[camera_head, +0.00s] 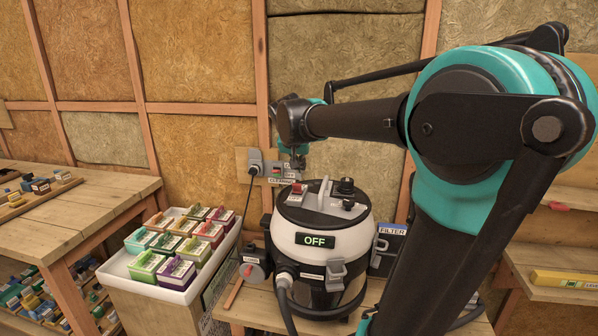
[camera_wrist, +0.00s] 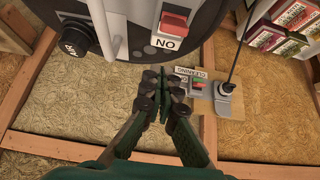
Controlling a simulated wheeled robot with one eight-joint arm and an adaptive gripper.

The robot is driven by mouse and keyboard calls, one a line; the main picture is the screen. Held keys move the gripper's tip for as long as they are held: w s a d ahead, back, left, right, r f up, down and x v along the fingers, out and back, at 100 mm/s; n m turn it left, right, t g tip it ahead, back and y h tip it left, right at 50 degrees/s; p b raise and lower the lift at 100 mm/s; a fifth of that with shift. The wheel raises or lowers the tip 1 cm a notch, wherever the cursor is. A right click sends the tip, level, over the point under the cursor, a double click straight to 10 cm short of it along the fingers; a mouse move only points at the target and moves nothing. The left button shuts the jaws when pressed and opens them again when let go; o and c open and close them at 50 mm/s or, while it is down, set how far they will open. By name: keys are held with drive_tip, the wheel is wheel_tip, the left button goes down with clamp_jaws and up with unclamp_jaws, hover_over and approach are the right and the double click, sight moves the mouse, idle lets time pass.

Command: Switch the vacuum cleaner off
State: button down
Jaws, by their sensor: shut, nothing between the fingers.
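The vacuum cleaner (camera_head: 320,240) is a white and black drum on the bench, and its front display (camera_head: 315,241) reads OFF. A red rocker switch (camera_head: 298,189) sits on its top; in the wrist view the red switch (camera_wrist: 174,22) has a label beside it that appears upside down and reads ON. My gripper (camera_head: 297,163) is above the back of the cleaner, in front of the wall. In the wrist view my gripper (camera_wrist: 160,82) has its fingertips together, empty and apart from the red switch.
A wall socket (camera_head: 257,165) with a plugged cord and a small switch, labelled CLEANING, is behind the cleaner. A white tray (camera_head: 200,283) of coloured boxes stands at left. A FILTER box (camera_head: 388,246) is close at the cleaner's right. A wooden table (camera_head: 90,200) stands far left.

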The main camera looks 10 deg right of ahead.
drive_tip(key=shift+w+d+r, duration=0.3)
drive_tip(key=shift+w, duration=0.35)
drive_tip(key=shift+w+r, duration=0.1)
drive_tip(key=shift+r, duration=0.25)
drive_tip(key=s+v, duration=0.1)
drive_tip(key=v, duration=0.8)
drive_tip(key=shift+a+f, duration=0.25)
drive_tip(key=shift+a, duration=0.05)
drive_tip(key=shift+s, duration=0.1)
